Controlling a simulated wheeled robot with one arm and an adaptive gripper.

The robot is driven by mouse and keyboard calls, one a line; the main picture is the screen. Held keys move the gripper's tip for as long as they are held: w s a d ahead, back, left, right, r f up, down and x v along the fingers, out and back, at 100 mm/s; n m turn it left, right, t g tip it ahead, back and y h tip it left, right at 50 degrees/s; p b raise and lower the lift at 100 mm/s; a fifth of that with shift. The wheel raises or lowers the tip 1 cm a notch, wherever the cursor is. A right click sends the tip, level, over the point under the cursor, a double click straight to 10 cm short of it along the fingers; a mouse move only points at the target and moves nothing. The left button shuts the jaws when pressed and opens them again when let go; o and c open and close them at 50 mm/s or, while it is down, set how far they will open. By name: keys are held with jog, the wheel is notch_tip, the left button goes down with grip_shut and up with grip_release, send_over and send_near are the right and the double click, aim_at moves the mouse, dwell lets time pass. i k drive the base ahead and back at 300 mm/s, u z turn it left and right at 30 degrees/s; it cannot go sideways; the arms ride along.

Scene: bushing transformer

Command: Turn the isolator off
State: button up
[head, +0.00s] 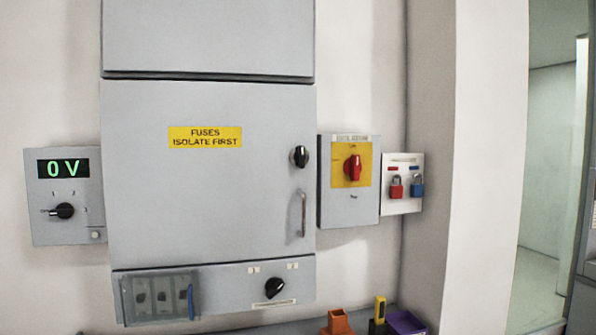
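The likely isolator is a grey box (348,205) on the wall, just right of the large grey cabinet. It carries a yellow plate (366,155) with a red rotary handle (352,168) in its middle. The handle's grip looks roughly upright. The small lettering around it is too blurred to read surely, so I cannot tell its position from the marks. My gripper is not in view.
The cabinet door (200,200), labelled "FUSES ISOLATE FIRST", is shut, with a black knob (300,156) and a handle (303,214). A meter (63,168) reads 0 V. Red (396,188) and blue (417,186) padlocks hang at right. Orange (338,322) and purple (404,322) items sit below.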

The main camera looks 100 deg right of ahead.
aim_at(352, 166)
jog(key=z, duration=3.55)
jog(key=k, duration=0.2)
jog(key=z, duration=0.05)
